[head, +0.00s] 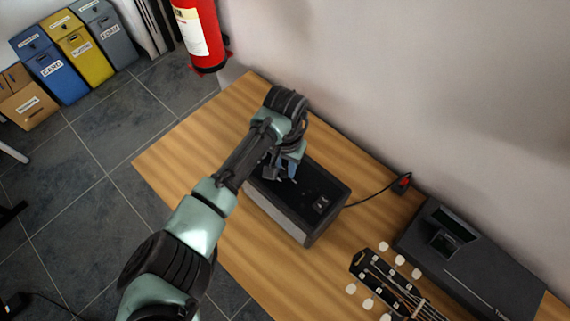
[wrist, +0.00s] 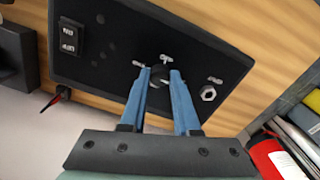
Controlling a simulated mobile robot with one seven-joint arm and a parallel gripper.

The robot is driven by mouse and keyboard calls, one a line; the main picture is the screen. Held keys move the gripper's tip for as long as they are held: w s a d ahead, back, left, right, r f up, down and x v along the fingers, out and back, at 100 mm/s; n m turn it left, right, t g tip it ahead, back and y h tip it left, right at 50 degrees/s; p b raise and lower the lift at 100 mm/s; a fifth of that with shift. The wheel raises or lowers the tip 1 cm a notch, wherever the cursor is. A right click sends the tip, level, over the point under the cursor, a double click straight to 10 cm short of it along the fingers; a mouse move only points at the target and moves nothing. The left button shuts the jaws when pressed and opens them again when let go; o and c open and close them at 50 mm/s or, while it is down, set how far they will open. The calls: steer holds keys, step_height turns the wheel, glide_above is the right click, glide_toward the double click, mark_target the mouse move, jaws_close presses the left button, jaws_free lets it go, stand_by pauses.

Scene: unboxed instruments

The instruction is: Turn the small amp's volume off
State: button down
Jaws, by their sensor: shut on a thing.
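The small amp (head: 318,193) is a black box with a grey front, standing on the wooden table. In the wrist view its black panel (wrist: 105,60) carries a round dark knob (wrist: 157,76) with small pale marks around it, a rocker switch (wrist: 71,38) at the left and a metal jack socket (wrist: 208,93) at the right. My gripper (wrist: 160,77) has its two blue fingers on either side of the knob, shut on it. In the head view my gripper (head: 287,170) is over the amp's top, and my arm hides part of the amp.
A cable with a red-lit plug (head: 403,182) runs from the amp's right side. A guitar headstock (head: 385,280) and a dark case (head: 470,262) lie farther right on the table (head: 185,150). The wall is close behind. A fire extinguisher (head: 200,35) and bins stand beyond the table.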

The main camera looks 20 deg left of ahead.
steer(key=shift+d, duration=0.1)
steer(key=n+p, duration=0.3)
steer(key=shift+r, duration=0.1)
steer(key=n+p, duration=0.2)
steer(key=n, duration=0.9)
steer(key=shift+p, duration=0.35)
steer(key=shift+w+n, duration=0.1)
steer(key=shift+n, duration=2.3)
steer(key=c, duration=0.6)
jaws_free()
steer(key=shift+c, duration=0.2)
